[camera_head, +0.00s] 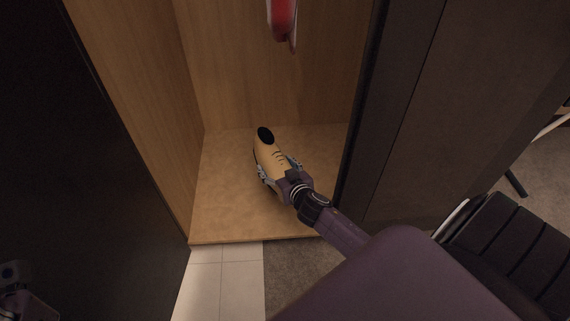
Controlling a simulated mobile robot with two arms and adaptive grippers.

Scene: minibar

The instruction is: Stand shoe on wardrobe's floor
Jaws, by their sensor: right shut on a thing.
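The shoe (268,152) is tan with a black toe cap and dark laces. It is inside the wardrobe, over the wooden wardrobe floor (222,208), with its toe towards the back wall. My right gripper (278,170) is shut on the shoe, with one finger on each side, and hides its rear part. I cannot tell whether the sole touches the floor. A part of my left arm (20,300) shows at the lower left edge; its fingers cannot be made out.
A red and white item (283,20) hangs at the top of the wardrobe. Dark panels stand left (90,170) and right (420,110) of the opening. A black slatted seat (505,245) is at the lower right. The wardrobe floor around the shoe is clear.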

